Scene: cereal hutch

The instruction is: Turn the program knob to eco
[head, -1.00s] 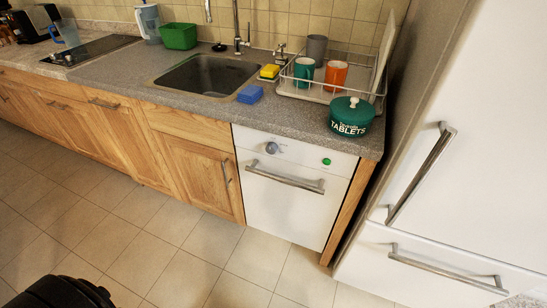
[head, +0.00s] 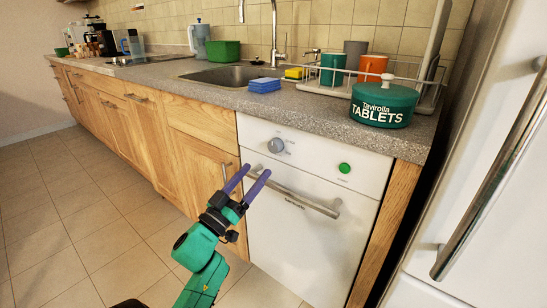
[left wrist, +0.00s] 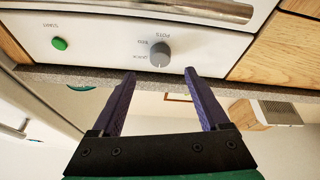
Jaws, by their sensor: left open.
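The grey round program knob (head: 276,145) is on the white control panel of the dishwasher (head: 298,225), at its upper left. The knob also shows in the left wrist view (left wrist: 160,54), with small printed labels around it; I read "POTS" and "QUICK". I cannot make out which label it points to. My left gripper (head: 258,169) is open and empty, with purple fingers pointing toward the panel, a little below the knob in the head view. In the left wrist view the fingertips (left wrist: 160,72) are on either side of the knob's line, apart from it. My right gripper is not in view.
A green start button (head: 344,168) is right of the knob. The dishwasher's bar handle (head: 300,192) runs below. A green tablets tub (head: 383,104) stands on the counter above. The white fridge and its handle (head: 490,175) are at the right.

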